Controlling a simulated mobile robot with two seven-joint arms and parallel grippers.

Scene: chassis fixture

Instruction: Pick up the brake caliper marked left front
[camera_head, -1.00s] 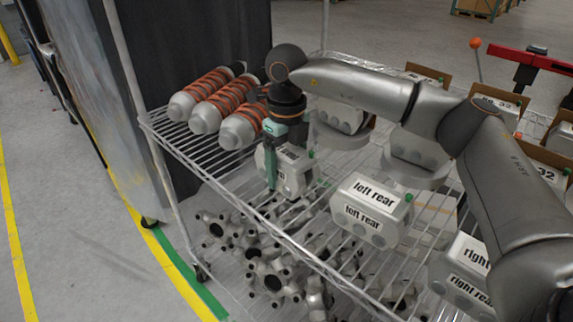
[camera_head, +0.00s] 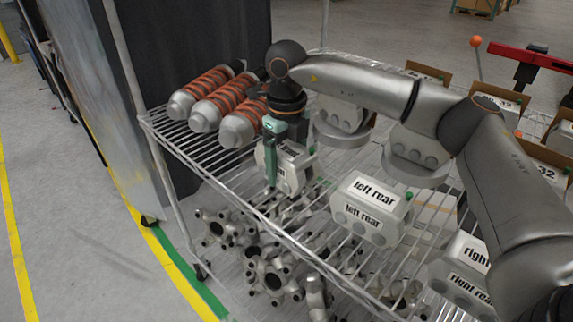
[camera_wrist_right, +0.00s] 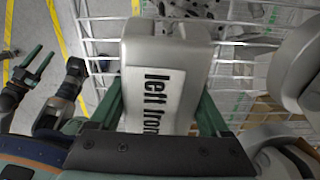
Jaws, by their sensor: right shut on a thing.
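The grey brake caliper, whose white label reads "left fron" with the end hidden, fills the middle of the right wrist view (camera_wrist_right: 165,52). It also shows in the head view (camera_head: 294,174), partly covered by my gripper. My right gripper (camera_wrist_right: 160,108) has one green finger on each side of the caliper and is shut on it; in the head view the gripper (camera_head: 272,165) points down over the rack. Whether the caliper clears the shelf is hard to tell. My left gripper (camera_wrist_right: 34,66) shows at the left of the wrist view, fingers apart and empty.
The left rear caliper (camera_head: 371,208) stands close to the right on the wire shelf (camera_head: 240,200). A right rear caliper (camera_head: 463,272) is farther right. Orange-coiled dampers (camera_head: 203,92) lie at the shelf's left end. Several hub parts (camera_head: 272,275) are below.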

